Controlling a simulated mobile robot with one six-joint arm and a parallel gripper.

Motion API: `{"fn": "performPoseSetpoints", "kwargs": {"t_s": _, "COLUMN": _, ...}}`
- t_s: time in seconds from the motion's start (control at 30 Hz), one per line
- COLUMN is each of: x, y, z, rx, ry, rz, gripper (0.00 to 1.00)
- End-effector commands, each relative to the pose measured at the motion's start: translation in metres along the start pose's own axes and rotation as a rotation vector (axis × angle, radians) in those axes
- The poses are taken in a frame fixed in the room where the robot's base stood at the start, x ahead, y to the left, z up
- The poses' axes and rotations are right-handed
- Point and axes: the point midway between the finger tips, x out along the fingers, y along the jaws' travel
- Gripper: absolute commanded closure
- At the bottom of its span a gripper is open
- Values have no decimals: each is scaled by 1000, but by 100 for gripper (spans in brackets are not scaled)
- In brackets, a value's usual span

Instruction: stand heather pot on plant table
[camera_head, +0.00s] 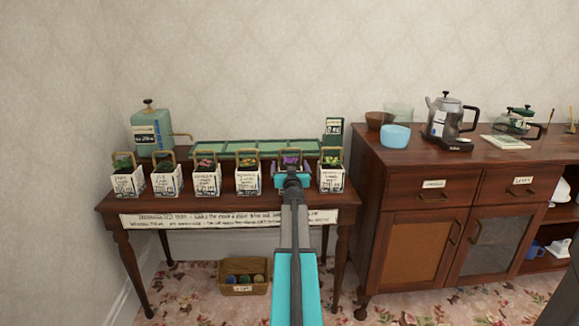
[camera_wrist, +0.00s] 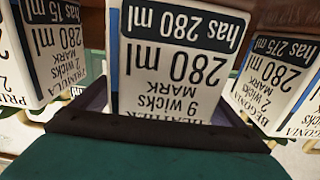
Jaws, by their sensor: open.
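The heather pot (camera_head: 291,160) has purple flowers and a wire-like handle. It is in the row of white pots on the plant table (camera_head: 235,204), partly hidden behind my gripper (camera_head: 291,178). In the wrist view its white label (camera_wrist: 175,60) is upside down and reads heather, 9 wicks, 280 ml. My open gripper (camera_wrist: 160,115) is close against it, with dark jaw parts at both sides of the label. The pot looks upright; its base is hidden in the head view.
A primula pot (camera_wrist: 50,50) and a begonia pot (camera_wrist: 280,80) stand close on either side. More pots (camera_head: 207,178), a green tray (camera_head: 240,147) and a can (camera_head: 150,130) share the table. A wooden cabinet (camera_head: 420,200) stands right. A box (camera_head: 243,283) is on the floor.

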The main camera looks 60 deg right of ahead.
Motion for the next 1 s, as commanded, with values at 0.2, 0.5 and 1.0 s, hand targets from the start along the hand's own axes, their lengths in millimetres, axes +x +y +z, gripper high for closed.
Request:
{"fn": "performPoseSetpoints", "kwargs": {"t_s": 0.2, "x": -22, "y": 0, "z": -2, "rx": 0, "ry": 2, "rz": -1, "gripper": 7}}
{"fn": "performPoseSetpoints", "kwargs": {"t_s": 0.5, "x": -49, "y": 0, "z": -3, "rx": -1, "ry": 3, "rz": -1, "gripper": 7}}
{"fn": "performPoseSetpoints", "kwargs": {"t_s": 1.0, "x": -92, "y": 0, "z": -3, "rx": -1, "ry": 3, "rz": -1, "gripper": 7}}
